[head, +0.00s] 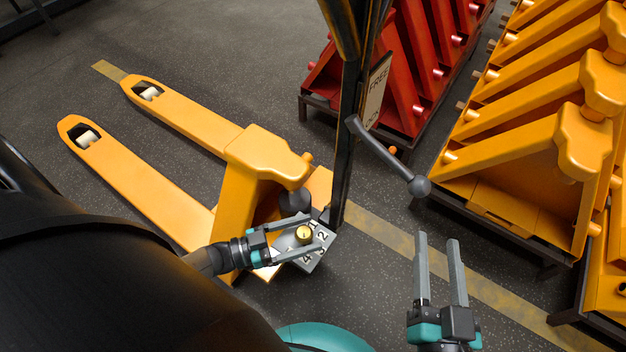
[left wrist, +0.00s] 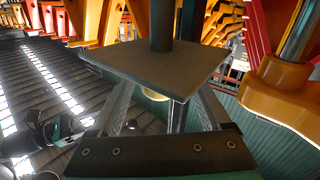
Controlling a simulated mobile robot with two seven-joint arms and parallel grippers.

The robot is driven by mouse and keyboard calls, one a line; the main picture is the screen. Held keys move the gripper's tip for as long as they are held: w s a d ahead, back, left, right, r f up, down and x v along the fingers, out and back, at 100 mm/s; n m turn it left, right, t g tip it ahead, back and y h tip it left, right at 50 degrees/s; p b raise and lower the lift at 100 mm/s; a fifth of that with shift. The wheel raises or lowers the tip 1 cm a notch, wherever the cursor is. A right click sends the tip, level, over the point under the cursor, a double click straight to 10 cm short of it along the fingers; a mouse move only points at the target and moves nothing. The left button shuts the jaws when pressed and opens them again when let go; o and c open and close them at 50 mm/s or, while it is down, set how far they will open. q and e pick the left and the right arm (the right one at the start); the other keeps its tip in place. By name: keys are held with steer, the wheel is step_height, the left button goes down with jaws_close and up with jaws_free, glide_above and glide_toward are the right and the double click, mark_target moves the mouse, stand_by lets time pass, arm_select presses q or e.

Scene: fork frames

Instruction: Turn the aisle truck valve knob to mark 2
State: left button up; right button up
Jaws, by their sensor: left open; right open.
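The brass valve knob (head: 304,234) sits on a grey plate (head: 322,262) with black numerals at the yellow aisle truck (head: 250,150). A 2 and a 4 are legible; the knob has a small dark mark, but I cannot tell which numeral it faces. My left gripper (head: 306,233) is open, its fingers on either side of the knob; contact is unclear. In the left wrist view the plate (left wrist: 160,68) hides most of the knob (left wrist: 157,96), between the spread fingers. My right gripper (head: 437,250) is open and empty over the floor, right of the truck.
The truck's dark mast (head: 343,140) stands just behind the plate, with a sign (head: 378,88) reading FREE and a grey lever (head: 390,160). Red racks (head: 400,75) and yellow racks (head: 530,150) stand behind and right. Dark floor around my right gripper is clear, crossed by a yellow line (head: 480,283).

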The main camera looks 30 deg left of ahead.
arm_select(q)
steer(key=shift+s+a, duration=0.1)
steer(key=shift+c, duration=0.4)
arm_select(e)
steer(key=shift+s+a, duration=0.15)
arm_select(q)
jaws_close()
arm_select(e)
steer(key=shift+f, duration=0.1)
